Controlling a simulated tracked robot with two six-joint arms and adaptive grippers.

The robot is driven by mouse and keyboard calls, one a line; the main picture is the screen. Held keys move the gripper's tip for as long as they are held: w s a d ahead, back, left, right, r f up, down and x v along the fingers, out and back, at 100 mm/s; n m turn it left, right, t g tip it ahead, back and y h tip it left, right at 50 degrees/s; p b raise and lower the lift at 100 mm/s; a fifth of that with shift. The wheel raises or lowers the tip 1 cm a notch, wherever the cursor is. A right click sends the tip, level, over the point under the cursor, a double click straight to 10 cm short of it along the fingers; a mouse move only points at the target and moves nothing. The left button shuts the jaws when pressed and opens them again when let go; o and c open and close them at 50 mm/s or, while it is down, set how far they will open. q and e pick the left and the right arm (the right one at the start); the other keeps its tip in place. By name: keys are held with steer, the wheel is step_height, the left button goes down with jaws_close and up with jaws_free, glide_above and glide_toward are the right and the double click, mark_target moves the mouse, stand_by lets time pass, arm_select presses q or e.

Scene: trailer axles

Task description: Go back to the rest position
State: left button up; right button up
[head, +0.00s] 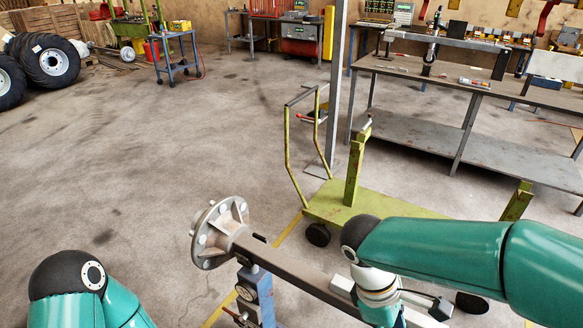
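A trailer axle (318,282) with a rusty square beam runs from the lower middle toward the lower right. Its round flanged hub (220,234) with bolts faces left. A blue-grey stand (257,293) is under the beam near the hub. My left arm shows only as teal links and a dark joint at the lower left, and its gripper is outside the view. My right arm crosses from the right edge, bends above the axle and runs down out of the picture. It hides part of the beam, and its gripper does not show.
A green trolley (378,203) with upright posts stands behind the axle. A grey workbench (468,105) with tools is at the back right beside a metal post (337,80). Wheels (48,62) and a blue cart (175,58) are at the far left. The floor at left is clear.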

steer(key=s+a+f+m+t+y, duration=0.1)
steer(key=f+m, duration=0.6)
steer(key=f, duration=0.7)
steer(key=s+a+f+m+t+y+p, duration=0.1)
steer(key=s+a+f+m+y, duration=0.3)
steer(key=f, duration=1)
steer(key=s+m+t+y, duration=0.1)
steer(key=m+y, duration=0.1)
steer(key=y, duration=0.1)
steer(key=shift+s+m, duration=0.25)
steer(key=shift+m, duration=0.15)
steer(key=shift+a, duration=0.1)
